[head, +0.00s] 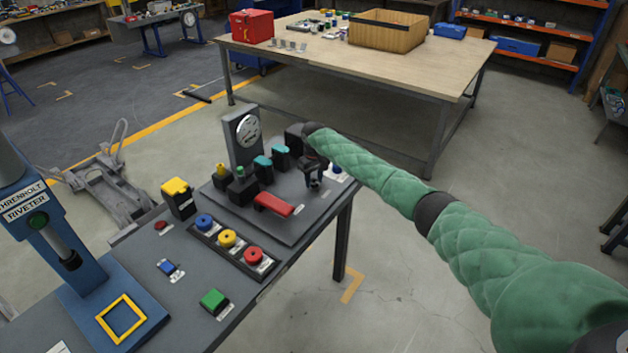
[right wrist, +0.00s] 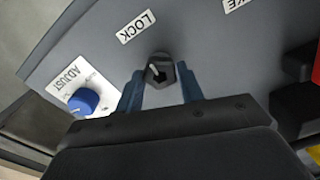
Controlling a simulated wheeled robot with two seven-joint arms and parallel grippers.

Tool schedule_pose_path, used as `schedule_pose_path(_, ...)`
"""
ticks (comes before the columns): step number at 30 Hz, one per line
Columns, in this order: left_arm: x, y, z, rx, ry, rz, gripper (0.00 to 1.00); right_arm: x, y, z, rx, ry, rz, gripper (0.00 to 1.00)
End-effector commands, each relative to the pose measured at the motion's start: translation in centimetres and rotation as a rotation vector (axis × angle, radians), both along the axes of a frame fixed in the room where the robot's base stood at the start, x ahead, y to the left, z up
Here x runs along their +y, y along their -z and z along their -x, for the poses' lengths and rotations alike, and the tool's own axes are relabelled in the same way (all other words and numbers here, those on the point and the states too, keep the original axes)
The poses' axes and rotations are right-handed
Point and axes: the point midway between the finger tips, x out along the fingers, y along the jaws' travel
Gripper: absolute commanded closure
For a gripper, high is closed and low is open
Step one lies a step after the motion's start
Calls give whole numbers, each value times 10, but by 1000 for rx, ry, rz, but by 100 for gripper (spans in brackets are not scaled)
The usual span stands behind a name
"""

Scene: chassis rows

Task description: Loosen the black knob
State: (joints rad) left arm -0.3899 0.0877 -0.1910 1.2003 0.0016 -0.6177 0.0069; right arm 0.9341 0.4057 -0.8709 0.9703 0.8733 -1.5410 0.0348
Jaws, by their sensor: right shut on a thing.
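The black knob (right wrist: 159,67) stands on the grey panel beside a white LOCK label (right wrist: 137,26) in the right wrist view. It has a pale pointer line on its top. My right gripper (right wrist: 161,78) has its two blue fingers on either side of the knob and is shut on it. In the head view my right gripper (head: 316,183) is low over the right end of the panel, and the arm and gripper mostly hide the knob there. My left gripper is not in view.
A blue ADJUST knob (right wrist: 84,101) sits close to the gripper. On the panel are a red handle (head: 273,204), teal-topped black parts (head: 264,168) and an upright gauge (head: 247,130). Coloured buttons (head: 227,238) and a blue riveter (head: 45,215) are nearer on the bench.

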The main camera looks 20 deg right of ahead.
Motion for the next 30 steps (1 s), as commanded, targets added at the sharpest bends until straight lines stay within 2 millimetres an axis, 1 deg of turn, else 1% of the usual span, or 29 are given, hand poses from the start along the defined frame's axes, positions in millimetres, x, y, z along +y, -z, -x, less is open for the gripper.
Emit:
schedule_pose_path(5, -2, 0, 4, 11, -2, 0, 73, 0, 2, 1, 2, -64, 0, 85)
schedule_pose_path(12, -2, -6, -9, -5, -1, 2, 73, 0, 1, 1, 2, -103, 1, 85)
schedule_pose_path(15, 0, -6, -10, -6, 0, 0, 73, 0, 2, 1, 2, -106, 1, 85)
schedule_pose_path(23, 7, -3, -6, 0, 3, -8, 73, -1, 2, 1, 3, -106, 1, 85)
schedule_pose_path(24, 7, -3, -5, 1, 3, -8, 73, -1, 2, 1, 3, -106, 1, 59)
schedule_pose_path(27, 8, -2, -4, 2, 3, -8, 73, 0, 1, 1, 2, -105, 1, 40)
schedule_pose_path(30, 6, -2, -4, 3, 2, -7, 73, 0, 1, 1, 2, -105, 1, 40)
